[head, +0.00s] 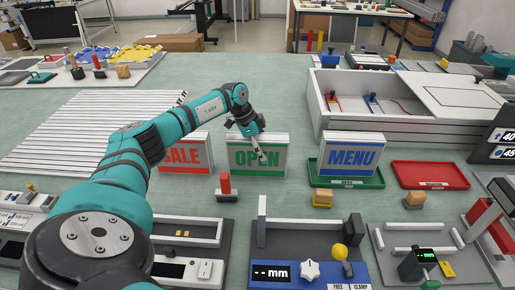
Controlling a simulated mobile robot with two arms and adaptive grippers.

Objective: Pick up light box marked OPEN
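The light box marked OPEN (272,168) stands upright on the green table in the middle of the head view, with green letters on a white face. My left gripper (261,154) is at its top edge, pointing down, with the fingertips overlapping the upper part of its face. I cannot tell whether the fingers touch the box or are shut. The SALE light box (190,156), with red letters, stands to the left, partly behind my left arm. The MENU light box (351,156), with blue letters, stands to the right. My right gripper is out of view.
A green tray (372,182) lies by the MENU box, and a red tray (430,175) lies farther right. A red-topped block (225,186) stands just in front of the OPEN box. A large white case (405,118) is behind, and measuring fixtures (305,272) line the front.

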